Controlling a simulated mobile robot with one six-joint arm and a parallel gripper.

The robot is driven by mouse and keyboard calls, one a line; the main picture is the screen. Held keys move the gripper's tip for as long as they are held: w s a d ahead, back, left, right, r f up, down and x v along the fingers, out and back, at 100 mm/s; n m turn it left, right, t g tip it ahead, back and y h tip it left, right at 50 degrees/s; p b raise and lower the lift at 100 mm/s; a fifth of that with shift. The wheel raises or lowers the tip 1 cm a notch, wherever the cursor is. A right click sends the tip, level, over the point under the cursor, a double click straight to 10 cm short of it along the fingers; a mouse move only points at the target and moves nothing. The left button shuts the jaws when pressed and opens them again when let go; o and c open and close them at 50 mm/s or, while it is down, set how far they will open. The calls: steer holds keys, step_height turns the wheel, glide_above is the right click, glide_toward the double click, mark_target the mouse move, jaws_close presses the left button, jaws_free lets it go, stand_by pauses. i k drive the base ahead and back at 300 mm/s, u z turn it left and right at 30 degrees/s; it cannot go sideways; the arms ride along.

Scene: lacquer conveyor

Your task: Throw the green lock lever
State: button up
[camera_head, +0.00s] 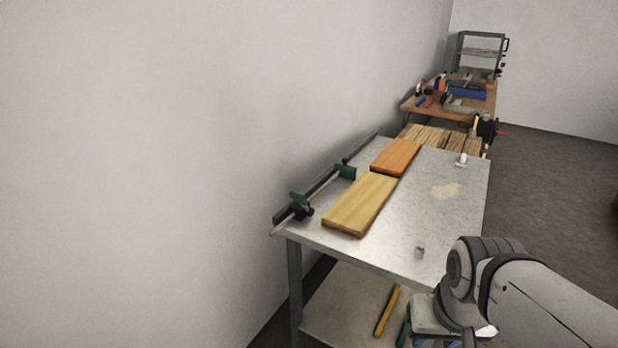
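A dark bar clamp (322,184) lies along the wall-side edge of the metal table. It has one green part (346,172) near its middle and another green part (299,199) by its near end; I cannot tell which, if either, is the lock lever. Another green item (404,334) shows low by the bottom edge, partly hidden by my arm. My arm comes in from the lower right. My gripper end (442,338) is low at the bottom edge, in front of the table and apart from the clamp; its fingers are cut off or unclear.
The metal table (400,225) holds a pale board (360,204), an orange board (396,157), a small grey cup (420,252) and a white item (462,159). A yellow bar (387,311) lies on the lower shelf (345,305). A cluttered wooden bench (408,104) stands behind. Open floor is right.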

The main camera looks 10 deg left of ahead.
mark_target(297, 198)
steer(key=i, duration=0.9)
steer(key=z, duration=0.05)
